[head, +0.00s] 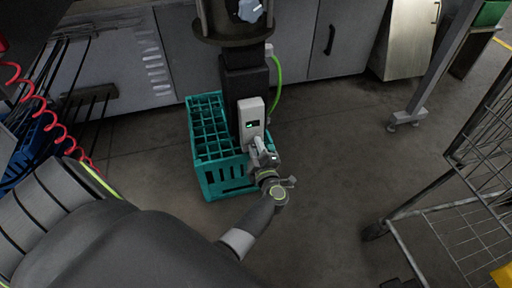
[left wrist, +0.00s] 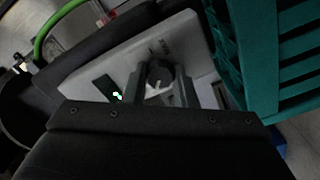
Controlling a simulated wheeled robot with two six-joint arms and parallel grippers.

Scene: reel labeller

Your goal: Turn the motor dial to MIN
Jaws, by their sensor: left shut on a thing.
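The light grey motor box (head: 250,110) hangs on the dark column of the machine in the head view, with a small dark display lit green. In the left wrist view the box (left wrist: 187,42) lies behind my fingers. The dark round dial (left wrist: 159,75) with a pale pointer mark sits between the two fingertips. My left gripper (head: 258,143) is at the lower part of the box; in the left wrist view the gripper (left wrist: 160,83) is shut on the dial. My right gripper is not in view.
A teal crate (head: 222,185) with compartments stands on the floor behind and left of the box. A green cable (head: 278,75) runs along the column. A wire cage trolley (head: 430,210) is at the right. Floor between crate and trolley is clear.

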